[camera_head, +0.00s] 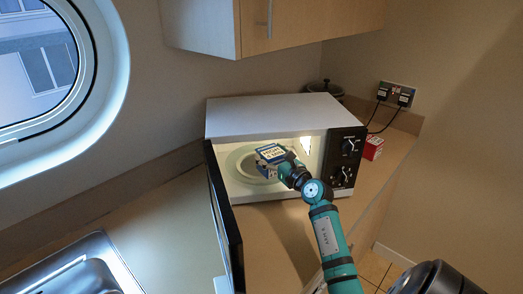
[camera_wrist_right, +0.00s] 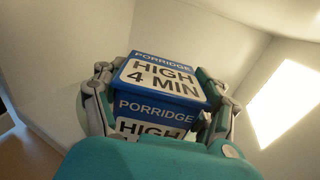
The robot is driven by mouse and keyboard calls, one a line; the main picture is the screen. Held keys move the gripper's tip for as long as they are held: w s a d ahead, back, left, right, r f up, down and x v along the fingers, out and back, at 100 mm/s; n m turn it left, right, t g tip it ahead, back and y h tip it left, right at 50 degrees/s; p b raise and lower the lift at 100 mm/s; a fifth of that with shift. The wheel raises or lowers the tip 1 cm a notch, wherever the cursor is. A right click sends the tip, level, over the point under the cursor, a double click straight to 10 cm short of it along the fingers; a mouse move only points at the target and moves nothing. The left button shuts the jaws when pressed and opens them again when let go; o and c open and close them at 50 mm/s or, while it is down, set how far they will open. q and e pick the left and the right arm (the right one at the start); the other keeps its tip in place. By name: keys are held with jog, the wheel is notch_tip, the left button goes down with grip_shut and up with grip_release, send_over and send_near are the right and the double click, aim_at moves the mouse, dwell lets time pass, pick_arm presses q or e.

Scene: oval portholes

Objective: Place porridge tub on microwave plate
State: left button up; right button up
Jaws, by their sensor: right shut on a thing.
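The porridge tub (camera_head: 269,153) is blue with a white label and is inside the open microwave (camera_head: 262,118). My right gripper (camera_head: 281,161) is shut on the tub; in the right wrist view the tub (camera_wrist_right: 162,78) sits between the two fingers (camera_wrist_right: 160,105), its label reading "PORRIDGE HIGH 4 MIN". The pale round microwave plate (camera_head: 238,165) lies under and behind the tub in the head view. I cannot tell whether the tub touches the plate. My left gripper is not in view.
The microwave door (camera_head: 224,215) stands open on the left, its edge facing me. A sink (camera_head: 75,268) is at the lower left. A small red box (camera_head: 373,147) stands right of the microwave, and a dark pot (camera_head: 325,88) is behind it. A cabinet (camera_head: 270,25) hangs above.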

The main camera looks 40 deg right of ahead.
jog(key=w, duration=0.2)
jog(key=w+d, duration=0.1)
jog(key=w, duration=0.2)
jog(key=shift+w+r, duration=0.1)
jog(key=shift+r, duration=0.1)
jog(key=shift+w+f, duration=0.15)
jog(key=shift+f, duration=0.8)
jog(key=shift+r, duration=0.1)
jog(key=shift+s, duration=0.2)
jog(key=o, duration=1.5)
jog(key=shift+f, duration=0.2)
jog(key=shift+r, duration=0.1)
jog(key=s, duration=0.4)
jog(key=s+a, duration=0.1)
jog(key=s, duration=0.3)
jog(key=s+a, duration=0.1)
jog(key=s, duration=0.2)
jog(key=shift+s+a+b, duration=0.1)
jog(key=shift+s+b, duration=0.3)
